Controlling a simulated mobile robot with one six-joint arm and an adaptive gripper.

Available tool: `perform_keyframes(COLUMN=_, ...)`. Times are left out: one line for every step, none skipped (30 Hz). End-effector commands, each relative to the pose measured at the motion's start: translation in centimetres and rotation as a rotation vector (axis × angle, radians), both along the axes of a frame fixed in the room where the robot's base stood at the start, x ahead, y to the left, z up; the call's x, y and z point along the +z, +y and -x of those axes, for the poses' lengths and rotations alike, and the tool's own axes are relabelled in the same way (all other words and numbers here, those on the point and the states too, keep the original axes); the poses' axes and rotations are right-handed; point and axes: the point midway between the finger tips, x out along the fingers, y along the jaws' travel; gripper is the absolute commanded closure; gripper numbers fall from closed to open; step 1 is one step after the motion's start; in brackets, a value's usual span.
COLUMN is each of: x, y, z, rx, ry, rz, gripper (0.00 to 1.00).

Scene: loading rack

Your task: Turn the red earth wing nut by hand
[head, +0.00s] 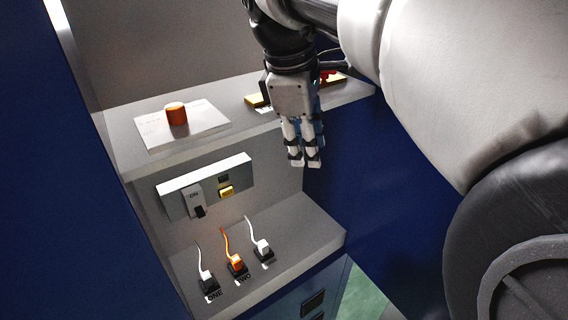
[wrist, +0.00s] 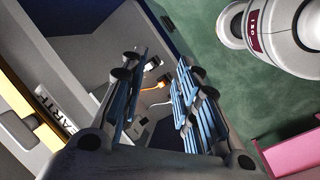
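The red wing nut (head: 328,75) shows as a small red shape on the upper shelf in the head view, partly hidden behind my gripper. It sits by a yellow bar (head: 256,101), which my gripper partly covers. My gripper (head: 303,163) points down just in front of the shelf edge, apart from the nut. In the wrist view its two blue-padded fingers (wrist: 164,64) are spread with nothing between them. That view shows a yellow bar (wrist: 30,108) and an EARTH label (wrist: 56,109) at the left; I cannot make out the red nut there.
An orange cylinder (head: 176,113) stands on a white sheet (head: 208,121) on the upper shelf. Below are a switch panel (head: 229,174) and a lower shelf (head: 305,236) with several corded plugs. Blue panels flank the shelves. Green floor (wrist: 225,85) shows in the wrist view.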

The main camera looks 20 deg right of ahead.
Motion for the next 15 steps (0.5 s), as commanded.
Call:
perform_keyframes(x=-1.2, y=0.0, z=0.8, rx=-0.031, ry=-0.016, rz=-0.015, gripper=0.71)
perform_keyframes(x=-1.7, y=0.0, z=1.2, rx=-0.050, ry=-0.028, rz=-0.025, gripper=0.71)
perform_keyframes(x=-2.3, y=0.0, z=1.8, rx=-0.074, ry=-0.040, rz=-0.037, gripper=0.71)
perform_keyframes(x=-2.6, y=0.0, z=2.1, rx=-0.092, ry=-0.049, rz=-0.045, gripper=0.71)
perform_keyframes(x=-3.0, y=0.0, z=2.4, rx=-0.108, ry=-0.057, rz=-0.052, gripper=0.71)
perform_keyframes(x=-3.5, y=0.0, z=2.8, rx=-0.129, ry=-0.066, rz=-0.062, gripper=0.71)
perform_keyframes(x=-3.8, y=0.0, z=3.1, rx=-0.143, ry=-0.075, rz=-0.069, gripper=0.71)
perform_keyframes(x=-4.2, y=0.0, z=3.4, rx=-0.157, ry=-0.081, rz=-0.077, gripper=0.71)
perform_keyframes(x=-4.6, y=0.1, z=3.7, rx=-0.173, ry=-0.088, rz=-0.085, gripper=0.71)
perform_keyframes(x=-4.8, y=0.1, z=3.9, rx=-0.184, ry=-0.093, rz=-0.091, gripper=0.71)
perform_keyframes(x=-5.0, y=0.1, z=4.1, rx=-0.194, ry=-0.099, rz=-0.095, gripper=0.71)
perform_keyframes(x=-5.3, y=0.1, z=4.3, rx=-0.205, ry=-0.104, rz=-0.100, gripper=0.71)
perform_keyframes(x=-5.5, y=0.1, z=4.4, rx=-0.213, ry=-0.106, rz=-0.103, gripper=0.71)
perform_keyframes(x=-5.6, y=0.1, z=4.5, rx=-0.218, ry=-0.109, rz=-0.107, gripper=0.71)
perform_keyframes(x=-5.7, y=0.2, z=4.7, rx=-0.225, ry=-0.113, rz=-0.110, gripper=0.71)
